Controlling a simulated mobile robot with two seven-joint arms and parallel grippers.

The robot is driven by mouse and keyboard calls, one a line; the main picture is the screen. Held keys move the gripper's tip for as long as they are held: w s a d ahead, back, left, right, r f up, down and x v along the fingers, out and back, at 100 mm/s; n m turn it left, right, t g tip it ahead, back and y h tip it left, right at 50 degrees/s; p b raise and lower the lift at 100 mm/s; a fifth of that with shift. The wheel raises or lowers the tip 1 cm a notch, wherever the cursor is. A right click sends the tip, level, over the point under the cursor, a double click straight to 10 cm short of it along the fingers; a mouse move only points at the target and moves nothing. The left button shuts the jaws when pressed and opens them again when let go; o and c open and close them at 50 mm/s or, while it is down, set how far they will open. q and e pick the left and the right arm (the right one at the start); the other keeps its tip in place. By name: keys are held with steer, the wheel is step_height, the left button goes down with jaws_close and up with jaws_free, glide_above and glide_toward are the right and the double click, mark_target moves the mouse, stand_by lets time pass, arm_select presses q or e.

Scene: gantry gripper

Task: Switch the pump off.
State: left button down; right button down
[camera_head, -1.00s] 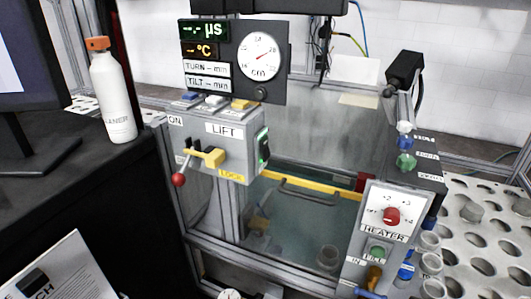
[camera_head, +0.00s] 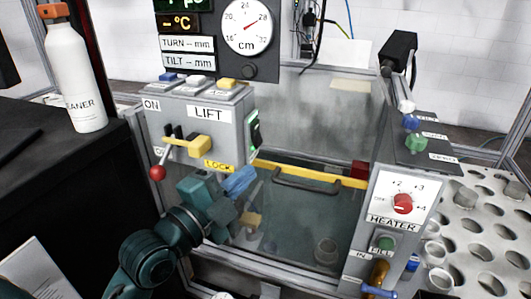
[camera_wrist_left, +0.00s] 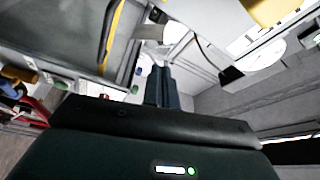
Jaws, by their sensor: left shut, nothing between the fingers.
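My left gripper (camera_head: 240,181) is shut and empty, in front of the tank just below the right end of the grey LIFT box (camera_head: 222,124). In the left wrist view its closed fingers (camera_wrist_left: 162,85) point to the upper middle with nothing between them. I cannot read a pump label on any control. A dark box (camera_head: 428,158) at the right rear carries a blue knob (camera_head: 411,123) and a green knob (camera_head: 416,142), with labels too small to read. The HEATER panel (camera_head: 396,222) has a red dial (camera_head: 403,204) and a green FILL button (camera_head: 385,243). My right gripper is not in view.
The LIFT box has a red-ball lever (camera_head: 157,172) and a yellow lock piece (camera_head: 200,146). A yellow bar with a dark handle (camera_head: 308,187) crosses the tank. A white bottle (camera_head: 77,80) stands at left. A perforated rack (camera_head: 465,262) is at right.

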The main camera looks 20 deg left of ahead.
mark_target(257, 134)
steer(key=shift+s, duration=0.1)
arm_select(q)
steer(key=shift+w+a+f+p, duration=0.1)
steer(key=shift+w+p, duration=0.4)
steer(key=shift+w, duration=1.85)
steer(key=shift+w+a+f+p, duration=0.1)
steer(key=shift+w+p, duration=0.35)
steer(key=shift+w, duration=1.9)
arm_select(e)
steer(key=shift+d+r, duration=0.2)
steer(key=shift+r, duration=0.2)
